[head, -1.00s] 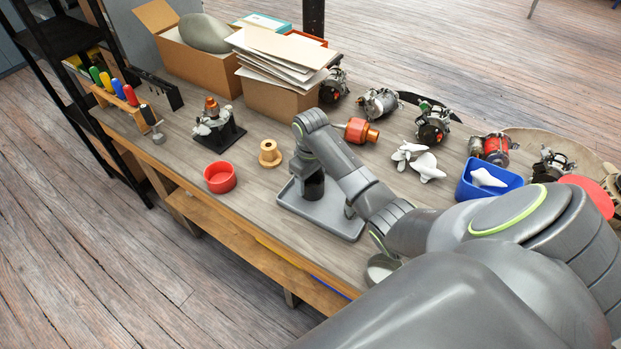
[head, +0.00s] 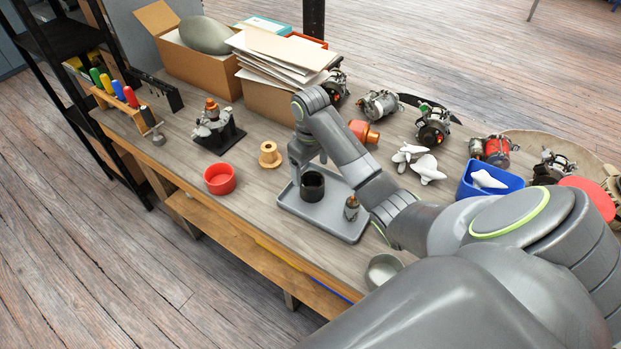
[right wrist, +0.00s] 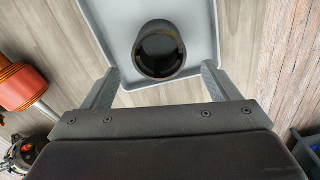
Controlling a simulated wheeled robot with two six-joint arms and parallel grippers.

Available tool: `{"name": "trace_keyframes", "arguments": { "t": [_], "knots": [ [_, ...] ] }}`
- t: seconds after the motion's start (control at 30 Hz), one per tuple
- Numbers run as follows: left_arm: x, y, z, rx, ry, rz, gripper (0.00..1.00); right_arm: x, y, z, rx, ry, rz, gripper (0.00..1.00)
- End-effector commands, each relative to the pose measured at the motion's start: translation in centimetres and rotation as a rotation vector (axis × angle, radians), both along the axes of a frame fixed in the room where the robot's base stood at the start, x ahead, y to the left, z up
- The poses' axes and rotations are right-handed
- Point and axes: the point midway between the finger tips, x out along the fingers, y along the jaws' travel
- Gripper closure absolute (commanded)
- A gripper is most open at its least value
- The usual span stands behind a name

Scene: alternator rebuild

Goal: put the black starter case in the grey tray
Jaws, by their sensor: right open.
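The black starter case (head: 312,189) is a short hollow black cylinder. It stands upright in the grey tray (head: 330,222), toward the tray's back left. In the right wrist view the case (right wrist: 160,52) shows its open top, with the grey tray (right wrist: 112,22) under and around it. My right gripper (head: 308,166) is just above the case in the head view, open, with nothing between its fingers. The right wrist view shows its two fingers (right wrist: 158,88) spread wide and apart from the case. My left gripper is not in view.
A small metal part with a copper-coloured top (head: 351,209) stands in the tray's right side. A red cup (head: 220,178), a tan spool (head: 270,155) and a metal bowl (head: 383,271) stand nearby. A blue bin (head: 489,180) and several alternator parts fill the right and back.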

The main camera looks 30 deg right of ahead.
Motion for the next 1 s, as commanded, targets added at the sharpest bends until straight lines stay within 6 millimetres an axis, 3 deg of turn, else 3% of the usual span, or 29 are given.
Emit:
{"name": "trace_keyframes", "arguments": {
  "t": [0.03,0.1,0.3,1.0],
  "knots": [
    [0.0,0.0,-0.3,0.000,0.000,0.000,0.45,0.2,-0.1,1.4,-0.002,-0.007,0.002,0.18],
    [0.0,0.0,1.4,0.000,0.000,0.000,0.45,0.0,0.0,3.1,-0.001,-0.001,0.001,0.18],
    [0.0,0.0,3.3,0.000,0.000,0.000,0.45,0.0,0.0,5.3,0.000,0.001,0.000,0.18],
    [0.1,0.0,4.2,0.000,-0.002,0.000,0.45,0.0,0.0,6.0,0.000,0.000,0.000,0.18]
  ]
}}
